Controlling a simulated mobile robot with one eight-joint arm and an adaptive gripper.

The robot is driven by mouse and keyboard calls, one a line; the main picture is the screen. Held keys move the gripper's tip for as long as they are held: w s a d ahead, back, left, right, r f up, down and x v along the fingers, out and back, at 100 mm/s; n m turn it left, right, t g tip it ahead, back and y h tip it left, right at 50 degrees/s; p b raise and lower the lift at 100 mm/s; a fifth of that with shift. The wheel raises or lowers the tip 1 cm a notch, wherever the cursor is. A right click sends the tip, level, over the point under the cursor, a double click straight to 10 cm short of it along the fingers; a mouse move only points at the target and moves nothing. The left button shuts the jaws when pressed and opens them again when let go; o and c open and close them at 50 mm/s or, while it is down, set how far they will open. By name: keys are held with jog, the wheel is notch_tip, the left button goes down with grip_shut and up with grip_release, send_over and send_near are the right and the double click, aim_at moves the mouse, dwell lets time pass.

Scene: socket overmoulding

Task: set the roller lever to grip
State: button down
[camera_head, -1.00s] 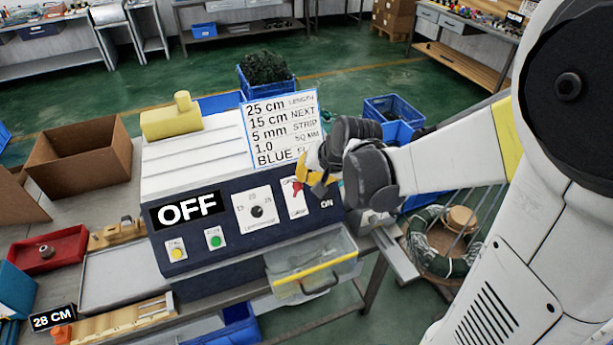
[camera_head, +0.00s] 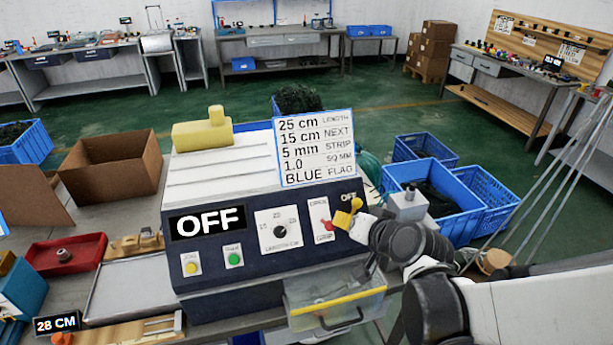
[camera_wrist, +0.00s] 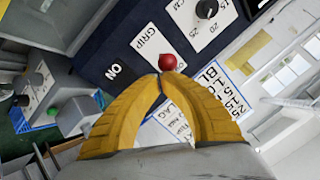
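The roller lever has a red knob (camera_head: 326,224) on a white plate at the right of the machine's dark front panel. In the head view the knob sits low on the plate, close above the word GRIP. In the wrist view the knob (camera_wrist: 167,62) is just beyond my fingertips, beside the GRIP label (camera_wrist: 147,42). My gripper (camera_wrist: 160,78) has its yellow fingers brought together at the tips, with nothing seen between them. In the head view my gripper (camera_head: 343,214) is just right of the lever. Whether it touches the knob is unclear.
A dial (camera_head: 280,231) and green (camera_head: 234,259) and yellow (camera_head: 192,267) buttons are left of the lever. A written sign (camera_head: 316,148) stands above the panel. A clear drawer (camera_head: 335,302) juts out below. Blue crates (camera_head: 425,150) stand on the floor to the right.

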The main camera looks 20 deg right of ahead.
jog(key=shift+s+f, duration=0.25)
jog(key=shift+f, duration=0.1)
jog(key=shift+w, duration=0.15)
jog(key=shift+w+b, duration=0.4)
jog(key=shift+w, duration=0.25)
